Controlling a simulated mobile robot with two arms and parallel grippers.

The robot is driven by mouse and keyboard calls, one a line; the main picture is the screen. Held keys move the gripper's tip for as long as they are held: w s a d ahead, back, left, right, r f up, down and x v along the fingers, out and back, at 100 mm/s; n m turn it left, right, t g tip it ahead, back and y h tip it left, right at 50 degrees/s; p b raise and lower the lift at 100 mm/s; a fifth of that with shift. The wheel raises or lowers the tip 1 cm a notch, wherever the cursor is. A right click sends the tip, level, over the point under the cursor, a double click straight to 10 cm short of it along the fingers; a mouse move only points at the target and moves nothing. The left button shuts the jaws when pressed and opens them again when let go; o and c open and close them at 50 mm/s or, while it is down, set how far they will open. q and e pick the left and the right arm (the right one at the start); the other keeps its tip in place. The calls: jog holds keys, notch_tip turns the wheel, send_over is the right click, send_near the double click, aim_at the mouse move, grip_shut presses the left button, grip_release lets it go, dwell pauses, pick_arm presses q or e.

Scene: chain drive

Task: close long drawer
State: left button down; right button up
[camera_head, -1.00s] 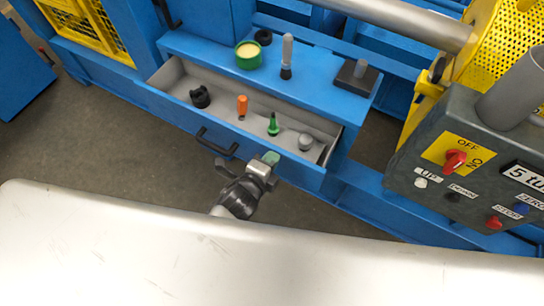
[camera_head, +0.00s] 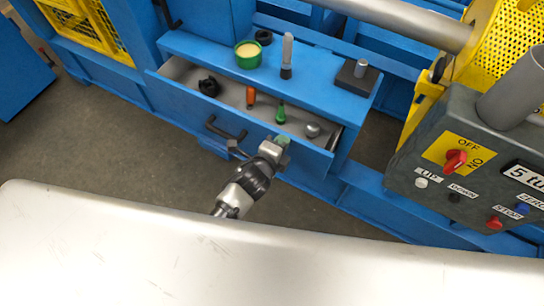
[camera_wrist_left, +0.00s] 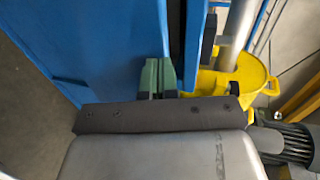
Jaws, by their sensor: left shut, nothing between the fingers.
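The long blue drawer (camera_head: 190,105) is partly open under the blue bench top. It holds a black knob (camera_head: 209,87), an orange-handled tool (camera_head: 250,97), a green-handled tool (camera_head: 280,114) and a grey round knob (camera_head: 313,130). Its black handle (camera_head: 226,129) is on the front face. My left gripper (camera_head: 281,145) is shut and empty, with its tips at the right part of the drawer front, right of the handle. Its green fingertips (camera_wrist_left: 157,76) show together against blue panels in the left wrist view. My right gripper is not in view.
On the bench top stand a green tin (camera_head: 248,56), a black ring (camera_head: 263,37), a grey-handled tool (camera_head: 287,56) and a dark block with a peg (camera_head: 356,76). A control box (camera_head: 455,170) stands at right. A pale metal surface (camera_head: 200,260) fills the foreground.

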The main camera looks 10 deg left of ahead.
aim_at(287, 134)
pick_arm(q)
jog(key=w, duration=0.1)
jog(key=w+d, duration=0.1)
jog(key=w, duration=0.1)
jog(key=shift+w+d, duration=0.1)
jog(key=w, duration=0.1)
jog(key=w+d+b, duration=0.1)
jog(key=w, duration=0.1)
jog(key=w+d, duration=0.1)
jog(key=w, duration=0.1)
jog(key=shift+w+f+b, duration=0.1)
jog(key=shift+w+b, duration=0.15)
jog(key=shift+b, duration=0.15)
jog(key=shift+w+r, duration=0.2)
jog(key=shift+r, duration=0.05)
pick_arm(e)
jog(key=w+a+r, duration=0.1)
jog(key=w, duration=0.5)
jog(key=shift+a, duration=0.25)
pick_arm(q)
jog(key=shift+r, duration=0.15)
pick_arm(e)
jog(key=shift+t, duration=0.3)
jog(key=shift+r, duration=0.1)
